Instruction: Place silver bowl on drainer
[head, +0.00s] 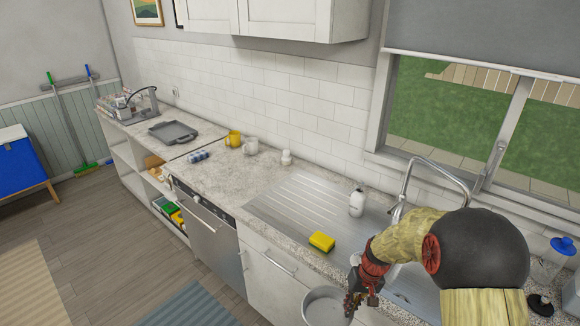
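The silver bowl (318,307) is at the bottom of the head view, in front of the counter's front edge, its lower part cut off by the frame. My gripper (350,304) is at the bowl's right rim and appears shut on it, with the bowl held off the counter; the fingertips are partly hidden. The drainer (290,204) is the ridged metal surface left of the sink, up and left of the bowl. Its ridged part looks bare.
A yellow sponge (322,241) lies at the drainer's front right. A white bottle (357,202) stands at its back right, near the tall faucet (408,172). A yellow mug (234,139) and a white mug (251,146) stand farther left.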

